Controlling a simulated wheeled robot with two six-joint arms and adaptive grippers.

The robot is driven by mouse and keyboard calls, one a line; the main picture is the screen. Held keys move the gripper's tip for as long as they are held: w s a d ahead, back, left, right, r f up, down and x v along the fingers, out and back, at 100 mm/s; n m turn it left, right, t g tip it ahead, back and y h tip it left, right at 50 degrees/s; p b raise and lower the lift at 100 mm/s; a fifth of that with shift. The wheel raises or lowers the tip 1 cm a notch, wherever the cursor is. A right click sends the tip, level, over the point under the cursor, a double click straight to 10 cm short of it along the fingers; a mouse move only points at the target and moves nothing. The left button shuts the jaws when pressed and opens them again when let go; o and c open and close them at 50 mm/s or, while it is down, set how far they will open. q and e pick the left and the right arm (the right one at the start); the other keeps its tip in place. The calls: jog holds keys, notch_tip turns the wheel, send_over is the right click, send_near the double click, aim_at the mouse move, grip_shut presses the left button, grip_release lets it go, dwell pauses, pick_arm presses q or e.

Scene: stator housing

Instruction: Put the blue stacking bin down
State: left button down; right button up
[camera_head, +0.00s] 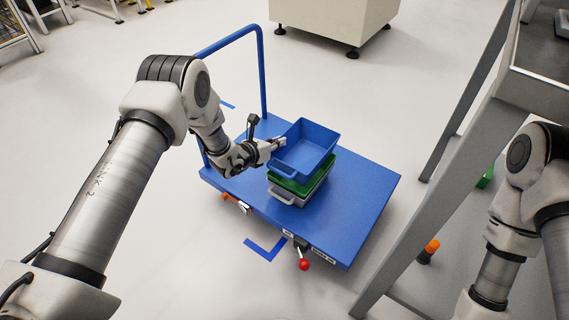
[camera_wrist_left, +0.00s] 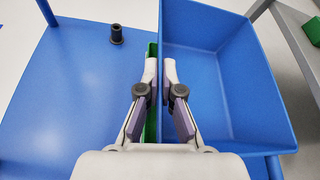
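The blue stacking bin (camera_head: 306,148) is upright and empty, over a green bin (camera_head: 290,185) that sits on a grey bin (camera_head: 287,198) on the blue cart. I cannot tell whether the blue bin rests on the green one or hovers just above it. My left gripper (camera_head: 279,143) is at the blue bin's left wall. In the left wrist view its fingers (camera_wrist_left: 159,78) straddle that wall of the blue bin (camera_wrist_left: 215,85), closed on it. A strip of the green bin (camera_wrist_left: 151,120) shows beside the left finger. My right gripper is out of view.
The cart deck (camera_head: 355,200) is clear right of the stack, with a blue push handle (camera_head: 263,75) at the back left. A grey metal frame (camera_head: 450,170) stands to the right. A red-knobbed lever (camera_head: 303,264) sticks out in front.

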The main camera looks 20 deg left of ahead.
aim_at(278, 155)
pick_arm(q)
jog(key=shift+f+b, duration=1.3)
jog(key=shift+f, duration=1.45)
jog(key=c, duration=1.8)
grip_release()
jog(key=shift+f, duration=0.1)
jog(key=o, duration=0.5)
